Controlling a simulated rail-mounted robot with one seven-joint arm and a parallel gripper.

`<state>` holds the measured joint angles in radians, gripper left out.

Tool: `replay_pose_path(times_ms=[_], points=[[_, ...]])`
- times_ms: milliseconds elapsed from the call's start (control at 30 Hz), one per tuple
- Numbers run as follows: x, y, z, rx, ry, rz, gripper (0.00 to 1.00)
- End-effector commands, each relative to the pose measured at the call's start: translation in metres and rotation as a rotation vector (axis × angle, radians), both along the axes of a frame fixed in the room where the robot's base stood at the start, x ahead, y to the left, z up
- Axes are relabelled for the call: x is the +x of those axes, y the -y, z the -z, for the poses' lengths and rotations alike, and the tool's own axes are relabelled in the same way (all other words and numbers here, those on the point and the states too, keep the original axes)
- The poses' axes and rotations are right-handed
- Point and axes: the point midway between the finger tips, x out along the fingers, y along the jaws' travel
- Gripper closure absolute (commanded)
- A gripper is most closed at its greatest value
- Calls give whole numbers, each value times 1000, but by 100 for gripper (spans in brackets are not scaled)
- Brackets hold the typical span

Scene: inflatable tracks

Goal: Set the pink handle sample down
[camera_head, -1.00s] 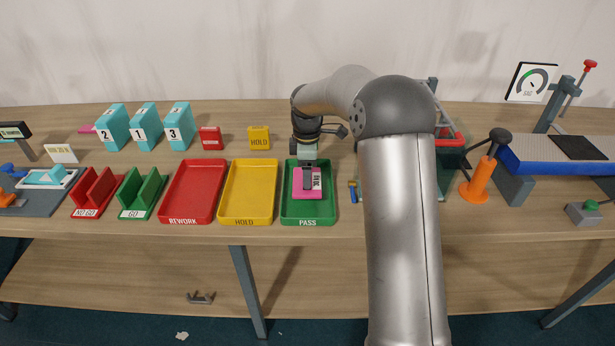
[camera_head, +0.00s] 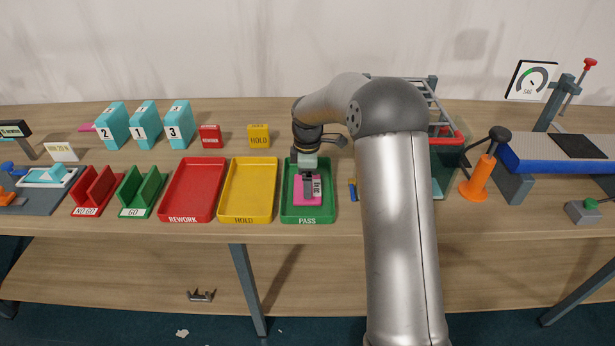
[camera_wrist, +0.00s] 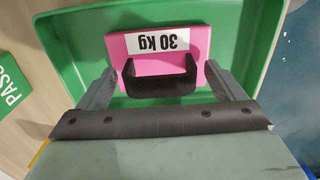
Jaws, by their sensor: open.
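The pink handle sample (camera_head: 301,196) lies in the green PASS tray (camera_head: 308,217). In the wrist view the pink sample (camera_wrist: 135,43) shows a white "30 kg" label and a black handle (camera_wrist: 160,82), and it rests on the floor of the green tray (camera_wrist: 240,22). My gripper (camera_head: 307,185) is over the sample inside the tray outline. In the wrist view its two fingers (camera_wrist: 165,88) stand apart on either side of the black handle, with a gap visible at each side. Part of the sample is hidden behind the gripper in the head view.
The yellow HOLD tray (camera_head: 248,217) and red REWORK tray (camera_head: 192,215) stand to the left of the green tray. A small blue and yellow item (camera_head: 353,190) lies just right of it. My arm covers the table farther right.

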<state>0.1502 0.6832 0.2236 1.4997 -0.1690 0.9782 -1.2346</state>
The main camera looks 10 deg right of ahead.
Motion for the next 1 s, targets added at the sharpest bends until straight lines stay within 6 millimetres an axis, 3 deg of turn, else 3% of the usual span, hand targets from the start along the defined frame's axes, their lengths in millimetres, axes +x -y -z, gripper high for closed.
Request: replay_pose_path(times_ms=[167, 400, 600, 867, 1000], points=[[1, 0, -22, -1, 5, 1, 11], [1, 0, -75, 0, 6, 1, 11], [1, 0, -108, 0, 3, 1, 11], [-1, 0, -123, 0, 1, 3, 11], [-25, -5, -132, -14, 5, 83, 11]])
